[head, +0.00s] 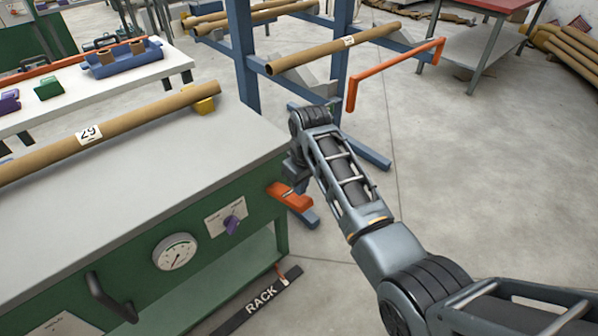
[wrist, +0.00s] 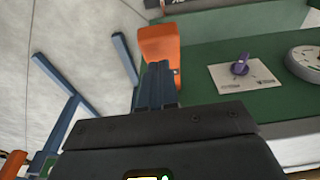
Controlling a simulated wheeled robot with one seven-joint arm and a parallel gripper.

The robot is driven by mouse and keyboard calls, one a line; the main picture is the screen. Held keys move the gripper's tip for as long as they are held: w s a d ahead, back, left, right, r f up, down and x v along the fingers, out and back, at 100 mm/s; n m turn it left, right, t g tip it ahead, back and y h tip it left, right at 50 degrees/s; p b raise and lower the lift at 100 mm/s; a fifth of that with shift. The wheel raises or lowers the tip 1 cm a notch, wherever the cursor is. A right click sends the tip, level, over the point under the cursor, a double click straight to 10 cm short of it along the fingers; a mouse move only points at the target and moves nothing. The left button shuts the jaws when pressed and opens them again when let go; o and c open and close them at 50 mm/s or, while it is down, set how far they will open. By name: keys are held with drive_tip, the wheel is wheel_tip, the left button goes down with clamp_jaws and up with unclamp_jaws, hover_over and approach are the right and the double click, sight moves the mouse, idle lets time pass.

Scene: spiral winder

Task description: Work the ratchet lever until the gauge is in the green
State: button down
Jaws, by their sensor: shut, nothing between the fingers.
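An orange lever (head: 291,197) sticks out at the right end of the green bench. It also shows in the wrist view (wrist: 158,43), directly ahead of the fingers. My gripper (head: 296,186) is by the lever, partly hidden by my wrist in the head view. In the wrist view its fingers (wrist: 160,66) are together and empty, their tips overlapping the lever's near end; I cannot tell whether they touch it. The round white gauge (head: 175,252) is on the bench front and also in the wrist view (wrist: 304,61); its needle reading is too small to tell.
A plate with a purple knob (head: 232,224) sits between gauge and lever. A black handle (head: 110,298) juts from the bench front. A dark bar marked RACK (head: 259,299) lies low. A cardboard tube (head: 130,120) rests on the bench top. Blue rack legs (head: 368,155) stand beyond; floor at right is clear.

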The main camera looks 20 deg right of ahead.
drive_tip(key=shift+s+d+f, duration=0.1)
drive_tip(key=shift+s+f, duration=0.1)
drive_tip(key=shift+f, duration=0.35)
drive_tip(key=shift+s+f, duration=0.1)
drive_tip(key=shift+s+d+f+t, duration=0.1)
drive_tip(key=shift+s+f+t, duration=0.25)
drive_tip(key=shift+f, duration=0.1)
wheel_tip(320, 180, down, 10)
drive_tip(key=s+t+y+b, duration=0.2)
drive_tip(key=t+b, duration=0.3)
drive_tip(key=b, duration=0.1)
drive_tip(key=shift+s+d+r+t, duration=0.25)
drive_tip(key=shift+d+t, duration=0.1)
drive_tip(key=shift+d, duration=0.05)
drive_tip(key=shift+s+f, duration=0.1)
drive_tip(key=shift+f, duration=0.1)
drive_tip(key=shift+r, duration=0.1)
